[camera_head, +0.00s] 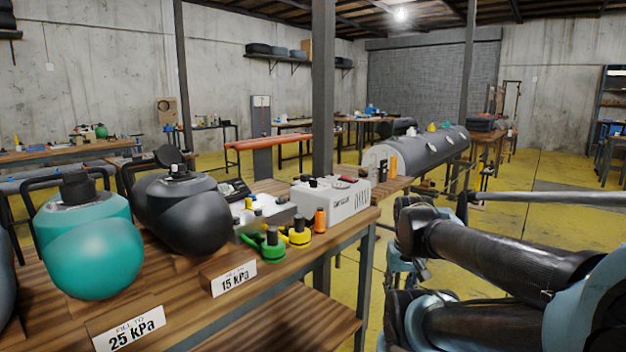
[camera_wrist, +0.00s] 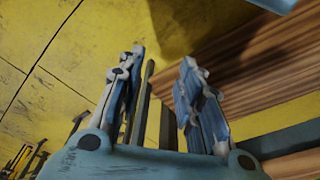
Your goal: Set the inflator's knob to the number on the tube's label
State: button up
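A teal tube (camera_head: 90,243) with a black cap stands at the left of the wooden workbench (camera_head: 190,275). Its label (camera_head: 129,329) reads "FILL TO 25 kPa". A black tube (camera_head: 183,212) stands beside it, and the label (camera_head: 233,279) in front reads "FILL TO 15 kPa". A white box (camera_head: 333,200), seemingly the inflator, sits near the bench's right end with a small black knob-like part (camera_head: 313,183) on top; its setting is too small to read. My gripper (camera_wrist: 162,58) is open and empty over the yellow floor beside a wooden surface, apart from these things.
Green (camera_head: 272,246) and yellow (camera_head: 299,234) fittings and an orange bottle (camera_head: 320,220) stand in front of the white box. A metal post (camera_head: 323,110) rises behind it. A grey inflatable (camera_head: 425,150) lies farther back.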

notch_tip(320, 180, up, 36)
jog(key=f+n+y, duration=0.1)
jog(key=n+y, duration=0.2)
jog(key=n, duration=0.7)
send_over(314, 180)
jog(key=s+d, duration=0.4)
jog(key=d, duration=0.1)
jog(key=shift+t+y, duration=0.3)
jog(key=x, duration=1.6)
jog(key=shift+w+d+f, duration=0.15)
jog(key=shift+w+f, duration=0.05)
jog(key=shift+w, duration=0.05)
jog(key=shift+c, duration=0.5)
jog(key=shift+d, duration=0.1)
grip_shut()
